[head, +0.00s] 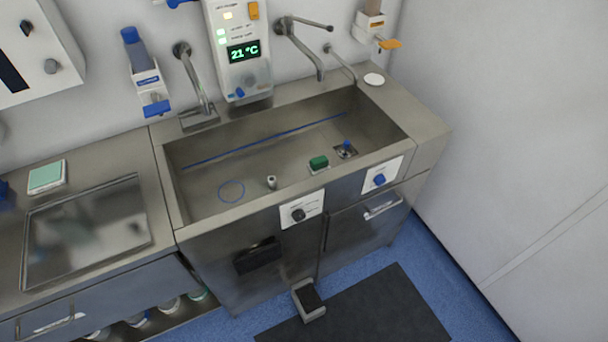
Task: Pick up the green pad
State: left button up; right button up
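Two green things are in the head view, and I cannot tell for sure which one is the green pad. A flat pale green pad (46,176) with a light rim lies on the steel counter at the far left. A small dark green block (318,162) with a white base sits in the sink basin, towards its front right. Neither of my grippers is in view, and nothing is seen touching either green thing.
The steel sink (240,150) also holds a small metal piece (271,182) and a blue-topped drain (346,149). Taps (302,48) and a temperature panel (240,50) overhang its back. A shiny tray (85,230) lies in front of the pale pad. A pedal (308,299) stands on the floor.

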aim_at(318, 165)
jog(key=i+l+u, duration=0.1)
jog(key=l, duration=0.2)
jog(key=i+l+u, duration=0.25)
jog(key=l, duration=0.4)
jog(key=i+l+u, duration=0.1)
jog(key=i+l, duration=0.15)
jog(key=i+l+u, duration=0.15)
jog(key=l, duration=0.3)
